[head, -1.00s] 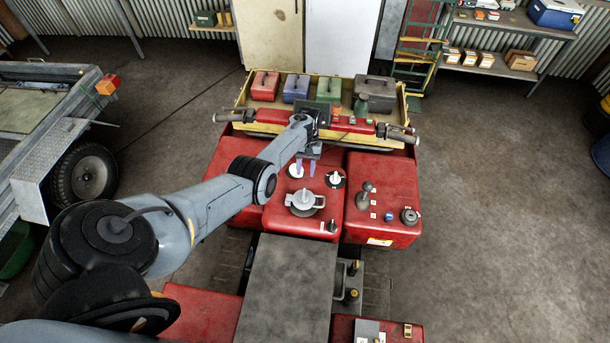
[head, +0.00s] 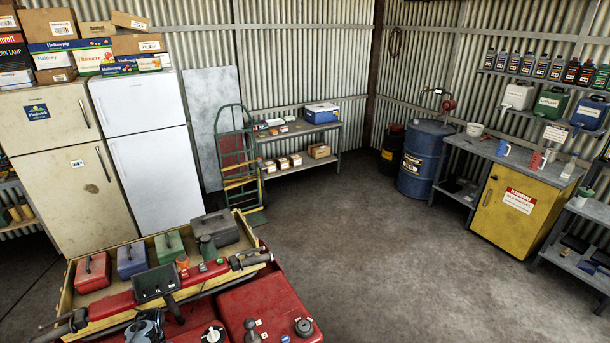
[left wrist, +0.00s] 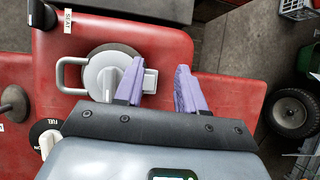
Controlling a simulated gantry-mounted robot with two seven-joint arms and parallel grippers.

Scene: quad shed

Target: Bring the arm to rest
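My left gripper (left wrist: 160,72) shows in the left wrist view with its two purple fingers apart and nothing held between them. It is over the red bodywork of the quad (left wrist: 230,95), by a grey round cap (left wrist: 98,75) with a loop handle. The left finger overlaps the cap's right side in the picture; I cannot tell whether they touch. In the head view only a bit of my left arm shows at the bottom edge, and its fingers are out of sight. My right gripper is in neither view.
The quad's front rack (head: 66,300) carries several coloured boxes, behind the handlebar (head: 130,297). A white knob (left wrist: 46,142) marked FUEL is near the gripper. Fridges (head: 150,140), a hand truck (head: 238,160), a blue drum (head: 424,165) and a yellow cabinet (head: 515,215) line the walls. The middle floor is clear.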

